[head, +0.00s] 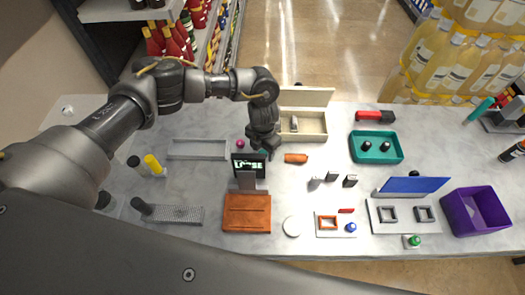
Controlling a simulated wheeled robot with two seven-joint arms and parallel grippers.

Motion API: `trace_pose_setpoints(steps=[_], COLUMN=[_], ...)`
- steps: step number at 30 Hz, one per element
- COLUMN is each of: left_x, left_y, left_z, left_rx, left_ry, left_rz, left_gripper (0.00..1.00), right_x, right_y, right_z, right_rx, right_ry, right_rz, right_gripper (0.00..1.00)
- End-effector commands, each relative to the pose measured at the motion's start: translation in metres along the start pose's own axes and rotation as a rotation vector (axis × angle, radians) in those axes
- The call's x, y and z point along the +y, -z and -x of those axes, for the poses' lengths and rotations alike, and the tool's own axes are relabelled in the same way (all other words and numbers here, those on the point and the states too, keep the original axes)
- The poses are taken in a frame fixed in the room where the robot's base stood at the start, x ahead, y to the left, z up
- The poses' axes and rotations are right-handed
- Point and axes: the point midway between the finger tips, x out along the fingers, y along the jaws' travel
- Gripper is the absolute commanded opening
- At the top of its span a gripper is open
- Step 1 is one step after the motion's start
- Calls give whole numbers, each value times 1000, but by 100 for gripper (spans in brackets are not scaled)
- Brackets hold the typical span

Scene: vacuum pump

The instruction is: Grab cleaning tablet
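My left arm comes in from the left and bends down over the middle of the table. Its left gripper (264,153) points down just behind a small black display (248,165) with lit green-white text. The fingertips are small and partly hidden by the display, so I cannot tell if they are open or shut. No object is clearly marked as the cleaning tablet. A small magenta round piece (240,143) lies just left of the gripper. A white round disc (292,226) lies flat near the front of the table. My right gripper is not in view.
Around the gripper are a beige open box (317,125), an orange cylinder (296,158) and an empty grey tray (198,149). An orange board (246,222) is in front. A teal tray (375,136), a blue-lidded fixture (410,186) and a purple bin (474,212) stand right.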

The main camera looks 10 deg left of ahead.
Motion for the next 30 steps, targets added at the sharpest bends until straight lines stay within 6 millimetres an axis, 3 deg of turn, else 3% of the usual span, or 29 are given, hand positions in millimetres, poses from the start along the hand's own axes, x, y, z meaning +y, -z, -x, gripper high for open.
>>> trace_pose_setpoints(steps=[7,18,30], left_x=[0,0,0], left_y=[0,0,-1], left_z=[-2,-2,6], left_rx=[0,0,-3], left_ry=[0,0,1], left_rz=[-1,0,1], left_gripper=[54,6,6], right_x=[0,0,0], right_y=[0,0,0], right_z=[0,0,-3], right_rx=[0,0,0], right_ry=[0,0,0], right_rz=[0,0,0], right_gripper=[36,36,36])
